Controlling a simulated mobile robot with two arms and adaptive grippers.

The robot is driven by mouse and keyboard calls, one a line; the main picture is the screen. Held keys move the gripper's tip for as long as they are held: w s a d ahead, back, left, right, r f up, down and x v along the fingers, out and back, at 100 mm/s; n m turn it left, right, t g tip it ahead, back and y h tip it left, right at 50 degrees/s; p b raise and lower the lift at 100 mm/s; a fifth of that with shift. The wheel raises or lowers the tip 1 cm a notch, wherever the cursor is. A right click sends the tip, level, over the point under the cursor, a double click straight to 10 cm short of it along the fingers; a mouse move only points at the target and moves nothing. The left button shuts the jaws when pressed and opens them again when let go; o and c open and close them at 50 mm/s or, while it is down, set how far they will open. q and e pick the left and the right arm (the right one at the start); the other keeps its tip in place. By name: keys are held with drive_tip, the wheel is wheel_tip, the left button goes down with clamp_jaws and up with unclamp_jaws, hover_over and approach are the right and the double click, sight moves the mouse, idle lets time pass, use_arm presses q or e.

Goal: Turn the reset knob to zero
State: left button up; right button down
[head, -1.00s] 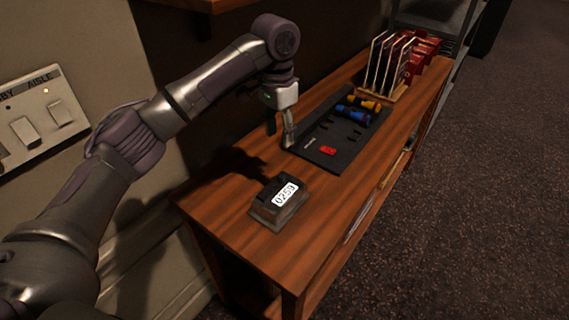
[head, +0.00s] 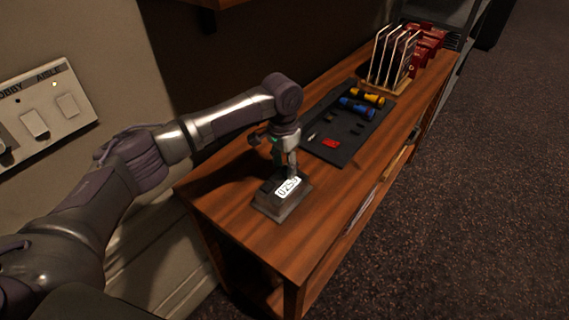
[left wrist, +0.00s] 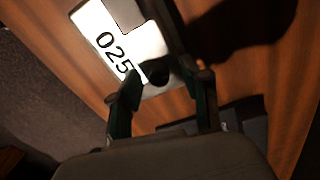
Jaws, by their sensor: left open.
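The counter (head: 283,208) is a small dark box on the wooden bench, with a lit white display (head: 287,187). In the left wrist view the display (left wrist: 110,42) reads 025, its last digit hidden. A dark round knob (left wrist: 157,73) shows at the display's end, between the finger tips. My left gripper (head: 284,171) is over the back of the counter, pointing down. Its two fingers are open, one on each side of the knob in the left wrist view (left wrist: 165,82). I cannot tell whether they touch it. My right gripper is out of view.
A dark mat (head: 345,135) with blue and yellow tools (head: 358,105) and a red piece (head: 331,143) lies behind the counter. A rack of metal plates (head: 392,60) stands at the far end. The bench front (head: 240,225) is clear. A switch panel (head: 42,112) is on the wall.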

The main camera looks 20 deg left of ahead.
use_arm(q)
drive_tip(key=c, duration=0.3)
clamp_jaws()
drive_tip(key=shift+r, duration=0.1)
